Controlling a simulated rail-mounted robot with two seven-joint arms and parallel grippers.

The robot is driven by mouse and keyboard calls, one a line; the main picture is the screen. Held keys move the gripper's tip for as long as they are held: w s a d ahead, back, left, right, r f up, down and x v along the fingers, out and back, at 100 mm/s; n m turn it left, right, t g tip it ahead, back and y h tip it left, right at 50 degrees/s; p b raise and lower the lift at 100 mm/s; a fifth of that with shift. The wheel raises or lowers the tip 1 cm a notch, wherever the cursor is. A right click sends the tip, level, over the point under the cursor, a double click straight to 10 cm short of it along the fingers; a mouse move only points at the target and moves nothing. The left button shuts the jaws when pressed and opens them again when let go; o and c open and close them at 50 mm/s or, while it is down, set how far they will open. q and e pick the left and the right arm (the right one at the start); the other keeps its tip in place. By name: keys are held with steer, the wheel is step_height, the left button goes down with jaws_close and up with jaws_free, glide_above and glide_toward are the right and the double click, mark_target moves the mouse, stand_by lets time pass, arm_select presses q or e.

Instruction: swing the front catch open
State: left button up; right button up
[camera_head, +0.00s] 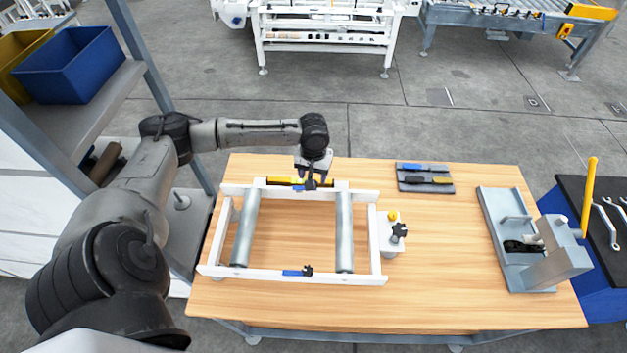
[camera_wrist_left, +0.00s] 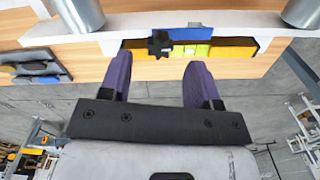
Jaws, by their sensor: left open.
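The white frame (camera_head: 374,240) with two grey rollers lies on the wooden table. On its near rail sits a blue catch (camera_head: 292,273) with a black knob, lying along the rail. A second blue catch (camera_head: 300,188) with a black knob sits on the far rail, beside a yellow-and-black bar (camera_head: 281,180). My left gripper (camera_head: 313,178) is over this far rail, away from the near catch. In the left wrist view, the open, empty fingers (camera_wrist_left: 160,64) point at the far catch (camera_wrist_left: 183,33) and the bar (camera_wrist_left: 222,47). My right gripper is out of view.
A white block (camera_head: 390,236) with yellow and black knobs stands right of the frame. A dark tray (camera_head: 428,187) with blue and black tools lies behind it. A grey fixture (camera_head: 500,237) stands on the table's right. The table's front right is clear.

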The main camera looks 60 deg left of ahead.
arm_select(q)
steer(key=shift+f, duration=1.85)
steer(key=shift+c, duration=0.2)
steer(key=shift+r, duration=0.1)
steer(key=c, duration=0.9)
